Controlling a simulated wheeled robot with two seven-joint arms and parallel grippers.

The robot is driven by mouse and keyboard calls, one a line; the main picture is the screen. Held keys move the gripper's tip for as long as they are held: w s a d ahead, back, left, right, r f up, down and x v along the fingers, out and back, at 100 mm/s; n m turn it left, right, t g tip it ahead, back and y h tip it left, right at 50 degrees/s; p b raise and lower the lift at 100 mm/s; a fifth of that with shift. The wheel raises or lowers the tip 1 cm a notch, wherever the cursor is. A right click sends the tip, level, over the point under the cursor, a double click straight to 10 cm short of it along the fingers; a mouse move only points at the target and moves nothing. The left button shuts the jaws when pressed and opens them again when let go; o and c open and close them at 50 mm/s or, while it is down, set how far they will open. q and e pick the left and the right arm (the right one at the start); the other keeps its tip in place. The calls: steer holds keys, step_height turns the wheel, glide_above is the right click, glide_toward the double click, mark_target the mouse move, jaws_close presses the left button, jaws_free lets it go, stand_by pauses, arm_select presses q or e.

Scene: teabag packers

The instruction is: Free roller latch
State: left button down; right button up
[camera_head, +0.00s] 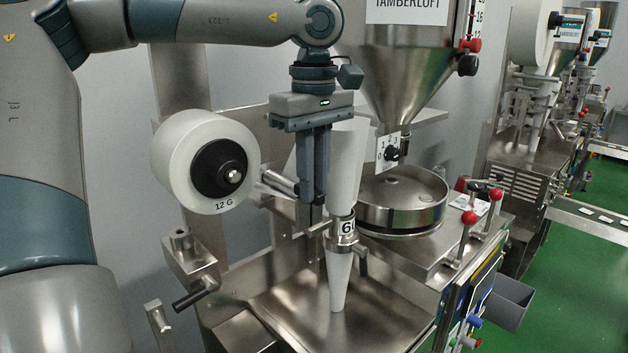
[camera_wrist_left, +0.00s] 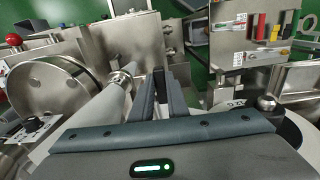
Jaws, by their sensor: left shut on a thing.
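My left gripper (camera_head: 313,200) points straight down with its fingers close together, beside the white paper tube (camera_head: 346,165) and just above a metal bar and bracket (camera_head: 305,230). The small part between the fingertips, apparently the roller latch, is mostly hidden by the fingers. In the left wrist view the fingers (camera_wrist_left: 170,75) reach into the machine, right of the tube with its metal collar (camera_wrist_left: 119,82). The collar marked "60" (camera_head: 342,230) rings the tube in the head view. My right gripper is not in view.
A white paper roll (camera_head: 190,145) with a black hub, marked "12 G", is left of the gripper. A steel hopper (camera_head: 405,75) and round pan (camera_head: 395,200) stand on the right. Red-knobbed levers (camera_head: 470,218) rise at the machine's right edge. A black-handled crank (camera_head: 195,294) juts out lower left.

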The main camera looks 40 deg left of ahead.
arm_select(q)
steer(key=c, duration=1.7)
jaws_free()
steer(key=shift+r, duration=0.5)
step_height(320, 180, up, 16)
steer(key=shift+r+b, duration=0.2)
steer(key=shift+b, duration=1.05)
steer(key=shift+f, duration=0.1)
